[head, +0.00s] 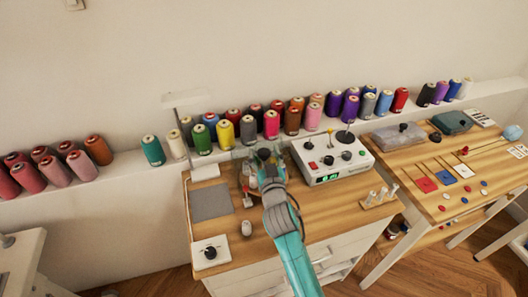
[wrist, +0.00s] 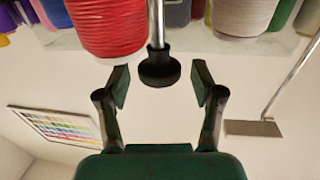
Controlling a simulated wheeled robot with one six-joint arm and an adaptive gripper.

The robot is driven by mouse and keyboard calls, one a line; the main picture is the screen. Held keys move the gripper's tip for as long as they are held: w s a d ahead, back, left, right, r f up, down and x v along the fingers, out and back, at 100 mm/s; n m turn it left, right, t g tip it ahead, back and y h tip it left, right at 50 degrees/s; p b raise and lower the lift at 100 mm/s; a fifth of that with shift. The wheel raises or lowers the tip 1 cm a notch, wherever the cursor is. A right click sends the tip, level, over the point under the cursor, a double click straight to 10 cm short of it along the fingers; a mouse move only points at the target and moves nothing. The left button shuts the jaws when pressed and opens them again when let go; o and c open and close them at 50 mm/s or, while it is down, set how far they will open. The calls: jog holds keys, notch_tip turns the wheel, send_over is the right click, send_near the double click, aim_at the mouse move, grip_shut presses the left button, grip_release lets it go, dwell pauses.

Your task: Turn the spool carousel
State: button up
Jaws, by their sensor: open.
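In the wrist view, a black knob (wrist: 159,69) sits on the end of a metal rod (wrist: 156,22). My gripper (wrist: 160,85) is open, with one finger on each side of the knob and a gap on both sides. A red spool (wrist: 105,28) and a pale grey spool (wrist: 242,16) stand around the rod on a clear disc, which I take as the carousel. In the head view, my gripper (head: 263,152) is over the back of the wooden cabinet and hides most of the carousel.
A control box (head: 332,155) with knobs stands right of my arm. A lamp (head: 188,98) rises behind left, and a row of spools (head: 225,133) lines the wall ledge. A grey mat (head: 211,202) and a dial box (head: 210,252) lie left. Another table (head: 470,205) stands right.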

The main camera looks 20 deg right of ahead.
jog(key=shift+w+d, duration=0.1)
jog(key=shift+w, duration=0.5)
grip_shut()
jog(key=shift+f+m+h, duration=0.1)
jog(key=shift+m+h, duration=0.2)
jog(key=shift+h, duration=0.1)
jog(key=shift+m+h, duration=0.4)
jog(key=shift+h, duration=0.2)
grip_release()
jog(key=shift+s, duration=0.15)
